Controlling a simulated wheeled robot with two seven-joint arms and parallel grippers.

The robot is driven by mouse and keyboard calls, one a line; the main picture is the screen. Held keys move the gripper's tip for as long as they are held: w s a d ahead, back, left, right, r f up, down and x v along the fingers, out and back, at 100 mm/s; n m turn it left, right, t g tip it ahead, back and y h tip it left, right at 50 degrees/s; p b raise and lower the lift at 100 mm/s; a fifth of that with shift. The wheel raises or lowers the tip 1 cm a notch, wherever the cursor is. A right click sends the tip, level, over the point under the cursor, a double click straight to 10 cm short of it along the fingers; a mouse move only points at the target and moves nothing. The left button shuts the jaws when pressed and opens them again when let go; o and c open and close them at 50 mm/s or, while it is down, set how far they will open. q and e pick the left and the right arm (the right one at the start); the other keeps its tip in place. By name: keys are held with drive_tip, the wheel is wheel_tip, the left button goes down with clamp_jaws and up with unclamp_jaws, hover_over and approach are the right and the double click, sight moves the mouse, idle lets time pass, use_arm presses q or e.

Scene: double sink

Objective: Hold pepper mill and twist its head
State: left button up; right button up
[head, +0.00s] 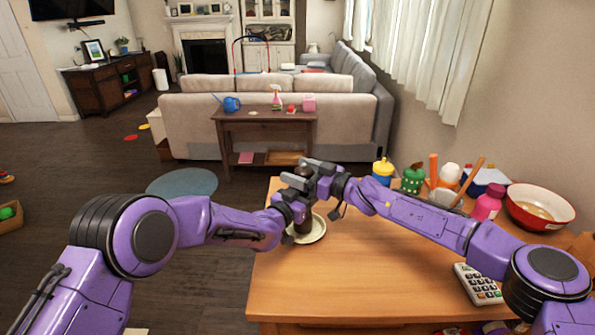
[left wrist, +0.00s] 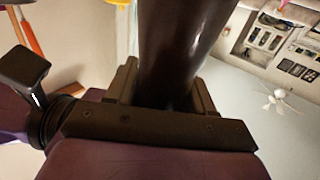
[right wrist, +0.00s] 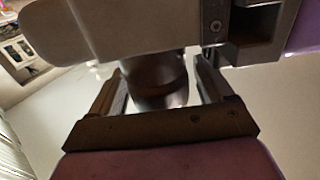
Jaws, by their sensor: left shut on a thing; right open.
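The dark brown pepper mill (head: 304,224) stands upright over a small cream plate (head: 321,233) at the table's left edge. My left gripper (head: 294,203) is shut on its body; in the left wrist view the dark glossy shaft (left wrist: 180,45) sits between the fingers. My right gripper (head: 306,175) is above the left one, at the mill's top. In the right wrist view its fingers stand apart on both sides of the mill's round head (right wrist: 155,75), with gaps visible. In the head view the grippers hide most of the mill's upper part.
The wooden table (head: 370,275) is clear in the middle. At the back right are a yellow-lidded jar (head: 383,170), a green canister (head: 412,180), a pink bottle (head: 487,205) and a red bowl (head: 540,207). A calculator-like keypad (head: 478,284) lies near my right arm.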

drive_tip(key=shift+w+a, duration=0.2)
drive_tip(key=shift+a, duration=0.15)
drive_tip(key=c, duration=1)
drive_tip(key=shift+o, duration=0.2)
drive_tip(key=shift+f+m+t, duration=0.1)
drive_tip(key=shift+m+t, duration=0.2)
drive_tip(key=shift+t, duration=0.1)
drive_tip(key=shift+m+t+h, duration=0.9)
drive_tip(key=shift+t+h, duration=0.2)
drive_tip(key=shift+w+d+m+t+h, duration=0.15)
drive_tip(key=shift+m+t+h, duration=0.25)
drive_tip(key=shift+t+h, duration=0.1)
drive_tip(key=o, duration=1)
drive_tip(key=shift+c, duration=0.2)
